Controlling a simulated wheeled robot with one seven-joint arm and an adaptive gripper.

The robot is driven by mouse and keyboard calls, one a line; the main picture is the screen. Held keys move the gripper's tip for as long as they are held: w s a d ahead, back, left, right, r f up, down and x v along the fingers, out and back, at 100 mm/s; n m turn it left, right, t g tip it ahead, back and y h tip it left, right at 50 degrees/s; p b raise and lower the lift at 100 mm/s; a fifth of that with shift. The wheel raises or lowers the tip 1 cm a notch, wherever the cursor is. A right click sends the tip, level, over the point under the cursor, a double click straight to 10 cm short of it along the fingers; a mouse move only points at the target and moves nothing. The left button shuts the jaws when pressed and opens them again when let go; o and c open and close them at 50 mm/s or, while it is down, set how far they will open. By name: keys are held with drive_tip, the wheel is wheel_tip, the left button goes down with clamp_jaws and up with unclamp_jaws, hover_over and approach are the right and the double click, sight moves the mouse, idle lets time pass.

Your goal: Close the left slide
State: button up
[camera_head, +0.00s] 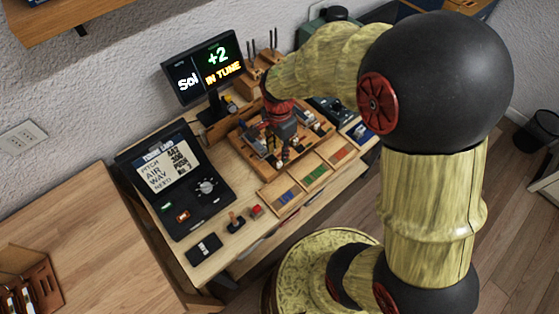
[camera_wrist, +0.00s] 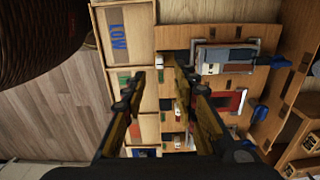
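My gripper (camera_head: 283,128) is over the wooden work tray (camera_head: 244,150) on the desk, pointing down. In the wrist view my gripper (camera_wrist: 157,80) has its two fingers apart, with nothing held between them. Beyond the right finger in the wrist view, a grey sliding part (camera_wrist: 225,58) with a metal frame sits on the wooden fixture, and a red part (camera_wrist: 228,101) sits below it. I cannot tell for sure which part is the left slide or how far it stands open. My fingers hide part of the fixture.
A black console with a screen (camera_head: 168,172) stands left of the tray. A monitor (camera_head: 215,65) reads "Sol +2 IN TUNE". A joystick (camera_head: 236,221) and a red button (camera_head: 256,211) stand near the desk's front edge.

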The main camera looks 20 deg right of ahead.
sight(279, 163)
wheel_tip(279, 163, down, 7)
drive_tip(key=shift+b, duration=0.7)
drive_tip(key=shift+c, duration=0.6)
clamp_jaws()
